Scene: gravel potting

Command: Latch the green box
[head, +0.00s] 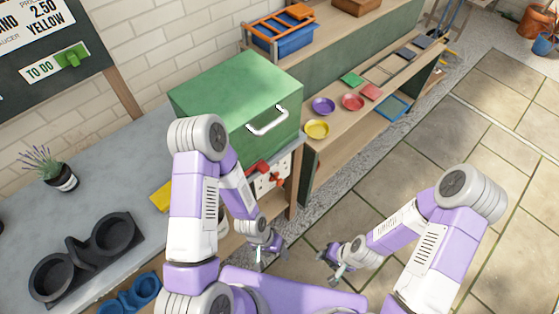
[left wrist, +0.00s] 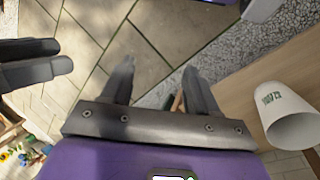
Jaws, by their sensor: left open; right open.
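The green box (head: 225,92) stands on the grey counter with its lid down. A white handle (head: 268,121) is on its front. I cannot make out whether its latch is fastened. My left gripper (head: 270,254) is open and empty, below and in front of the box, well apart from it. Its open fingers (left wrist: 158,88) also show in the left wrist view, with nothing between them. My right gripper (head: 331,264) is open and empty, to the right of the left one, over the paved floor. My left arm hides part of the box's lower left.
Below the box is a white panel with red parts (head: 272,179). A shelf with yellow (head: 317,129), purple and red saucers stands to the right. A lavender pot (head: 60,176) and a black holder (head: 112,234) are on the counter. A white cup (left wrist: 291,122) shows in the left wrist view.

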